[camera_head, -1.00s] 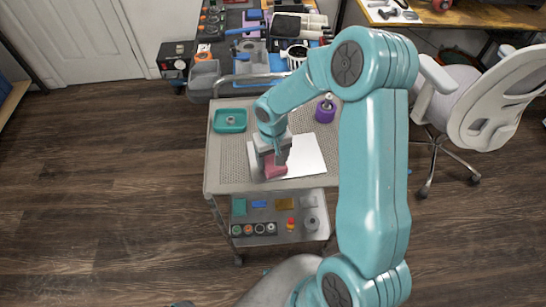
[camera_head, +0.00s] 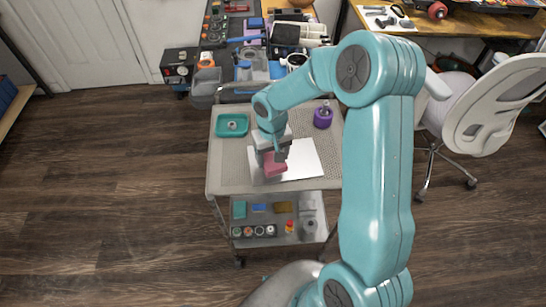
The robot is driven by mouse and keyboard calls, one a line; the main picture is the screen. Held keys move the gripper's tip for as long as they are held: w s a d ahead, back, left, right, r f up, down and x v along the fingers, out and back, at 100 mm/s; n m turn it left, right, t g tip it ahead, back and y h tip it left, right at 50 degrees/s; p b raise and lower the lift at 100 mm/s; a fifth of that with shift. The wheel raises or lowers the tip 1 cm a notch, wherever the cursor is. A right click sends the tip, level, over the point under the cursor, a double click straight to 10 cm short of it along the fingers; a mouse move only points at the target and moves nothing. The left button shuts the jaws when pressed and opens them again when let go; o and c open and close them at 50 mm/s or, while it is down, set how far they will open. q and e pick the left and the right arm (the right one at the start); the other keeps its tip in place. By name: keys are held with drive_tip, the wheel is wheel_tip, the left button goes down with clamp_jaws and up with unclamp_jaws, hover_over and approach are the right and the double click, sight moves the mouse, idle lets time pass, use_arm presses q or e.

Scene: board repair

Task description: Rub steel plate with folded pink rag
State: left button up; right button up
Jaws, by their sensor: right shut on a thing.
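The steel plate (camera_head: 303,161) shows as a pale, flat sheet on the top of the cart. The folded pink rag (camera_head: 275,169) is at the plate's left part, under my right gripper (camera_head: 273,158). My right gripper is shut on the rag and points down. The rag appears to touch the plate, though the exact contact is hidden. My right arm comes in from the right and covers part of the cart's right side. My left gripper does not show.
The cart top (camera_head: 228,170) also holds a teal tray (camera_head: 232,125) at back left and a purple bottle (camera_head: 323,117) at back right. Its lower shelf (camera_head: 270,228) holds several small items. A cluttered bench stands behind, and a white chair (camera_head: 490,105) at right.

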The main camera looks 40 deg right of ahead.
drive_tip(key=shift+r+p, duration=0.75)
drive_tip(key=shift+r, duration=0.75)
